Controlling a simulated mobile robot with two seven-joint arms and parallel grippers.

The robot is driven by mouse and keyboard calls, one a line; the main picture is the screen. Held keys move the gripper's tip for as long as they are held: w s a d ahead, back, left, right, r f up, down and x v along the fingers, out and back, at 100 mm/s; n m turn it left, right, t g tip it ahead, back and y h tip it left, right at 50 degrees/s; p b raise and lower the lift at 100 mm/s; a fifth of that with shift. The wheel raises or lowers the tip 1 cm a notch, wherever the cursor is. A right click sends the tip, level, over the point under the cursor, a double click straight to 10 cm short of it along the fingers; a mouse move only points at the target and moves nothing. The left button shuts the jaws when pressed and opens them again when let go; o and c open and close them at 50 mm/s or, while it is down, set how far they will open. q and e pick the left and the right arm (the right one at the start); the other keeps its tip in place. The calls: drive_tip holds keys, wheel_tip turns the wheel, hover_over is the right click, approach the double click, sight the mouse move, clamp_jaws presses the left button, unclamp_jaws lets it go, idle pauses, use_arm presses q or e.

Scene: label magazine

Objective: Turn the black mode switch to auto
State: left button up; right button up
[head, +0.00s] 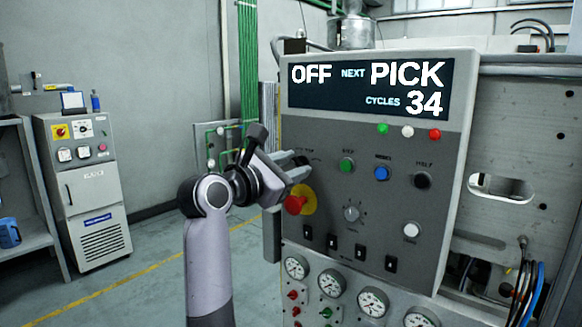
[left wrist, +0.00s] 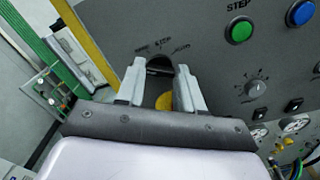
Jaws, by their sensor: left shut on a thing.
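The black mode switch (left wrist: 160,66) sits on the grey control panel, between the fingertips of my left gripper in the left wrist view. Small lettering stands around it, with what looks like STEP above and AUTO to the right; which mark the knob points at is hard to tell. In the head view my left gripper (head: 299,163) reaches the panel's upper left, and its fingers hide most of the switch. The gripper is shut on the switch. The display (head: 368,86) reads OFF, NEXT PICK, CYCLES 34. My right gripper is not in view.
A red emergency knob (head: 295,205) on a yellow disc is just below my left gripper. Green (head: 347,165), blue (head: 381,173) and black (head: 422,180) buttons are to the right. A grey dial (head: 352,213), rocker switches and gauges are lower down.

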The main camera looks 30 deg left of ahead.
use_arm(q)
drive_tip(key=m, duration=1.2)
drive_tip(key=shift+m, duration=0.3)
drive_tip(key=m, duration=1.2)
drive_tip(key=shift+m, duration=0.3)
drive_tip(key=o, duration=1)
drive_tip(key=shift+o, duration=0.2)
drive_tip(key=shift+s, duration=0.15)
